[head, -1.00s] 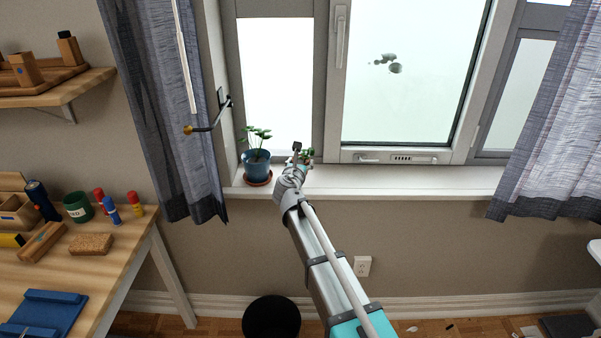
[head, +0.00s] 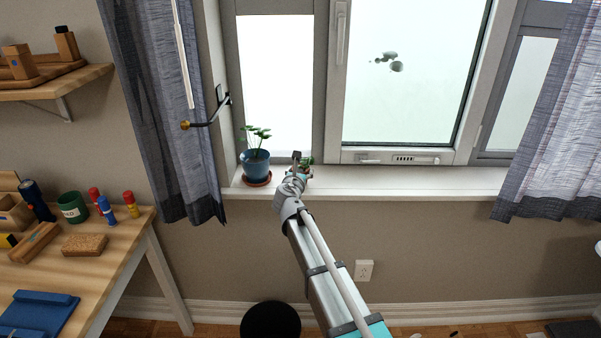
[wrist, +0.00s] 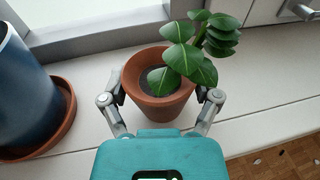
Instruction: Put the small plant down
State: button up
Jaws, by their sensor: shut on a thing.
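The small plant is a terracotta pot (wrist: 160,105) with broad green leaves (wrist: 190,60), upright in the wrist view. My gripper (wrist: 160,100) is shut on its pot, with one finger on each side. In the head view my gripper (head: 298,170) is over the white windowsill (head: 400,182), and only some leaves (head: 306,160) of the plant show past it. The pot is close above or on the sill; I cannot tell whether its base touches.
A larger plant in a blue pot (head: 255,164) on a terracotta saucer (head: 258,180) stands just left; it shows in the wrist view too (wrist: 24,95). The sill to the right is clear. A curtain (head: 165,110) hangs at the left. A black bin (head: 270,320) is below.

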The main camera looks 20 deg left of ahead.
jog(key=o, duration=1)
jog(key=shift+o, duration=0.2)
jog(key=shift+r, duration=0.1)
jog(key=p+v, duration=0.2)
jog(key=v, duration=1)
